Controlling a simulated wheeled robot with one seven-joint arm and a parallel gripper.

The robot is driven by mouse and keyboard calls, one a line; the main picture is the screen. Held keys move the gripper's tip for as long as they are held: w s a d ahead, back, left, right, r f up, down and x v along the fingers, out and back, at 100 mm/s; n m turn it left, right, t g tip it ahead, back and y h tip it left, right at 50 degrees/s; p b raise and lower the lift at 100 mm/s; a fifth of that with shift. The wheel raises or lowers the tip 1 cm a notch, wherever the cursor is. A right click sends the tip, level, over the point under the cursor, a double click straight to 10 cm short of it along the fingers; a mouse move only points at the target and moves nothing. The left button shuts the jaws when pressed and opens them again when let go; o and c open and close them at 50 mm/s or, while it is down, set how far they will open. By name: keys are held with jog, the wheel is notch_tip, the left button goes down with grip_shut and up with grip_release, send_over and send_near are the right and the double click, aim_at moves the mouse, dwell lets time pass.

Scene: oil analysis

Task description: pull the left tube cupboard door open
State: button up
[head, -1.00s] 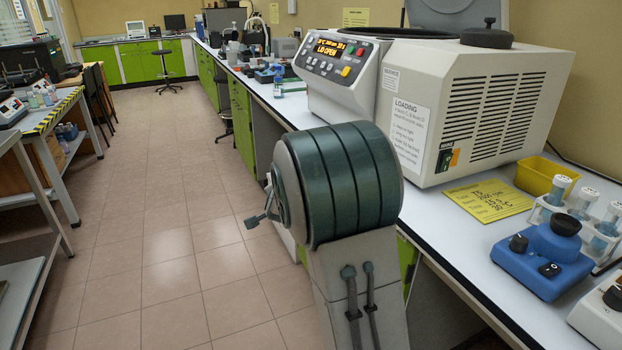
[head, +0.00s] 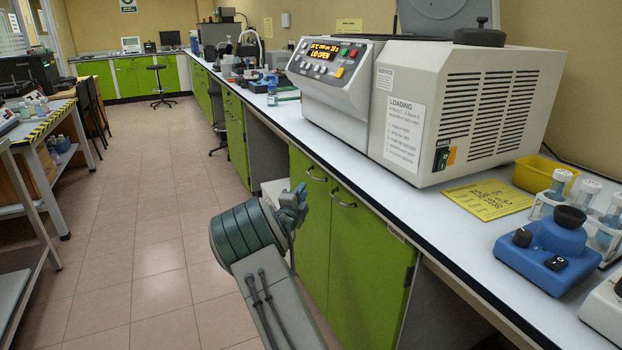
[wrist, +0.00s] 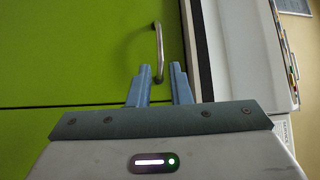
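The tube cupboard under the bench has two green doors. The left door (head: 311,235) looks closed, with its curved metal handle (head: 316,175) near the top; the right door (head: 368,265) has its own handle (head: 343,204). My gripper (head: 301,192) is in front of the left door, near that handle. In the wrist view, turned sideways, a handle (wrist: 159,45) stands out from a green door (wrist: 80,55), and the fingers of my gripper (wrist: 160,70) are apart with the handle's near end between their tips. I cannot tell whether they touch it.
A white centrifuge (head: 465,105) stands on the bench above the cupboard. A yellow card (head: 487,200) and a blue mixer (head: 548,258) sit farther right on the bench. The tiled floor (head: 150,240) to the left is clear.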

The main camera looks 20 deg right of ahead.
aim_at(311, 175)
jog(key=x, duration=0.9)
jog(key=shift+w+d, duration=0.2)
jog(key=shift+w, duration=0.15)
grip_shut()
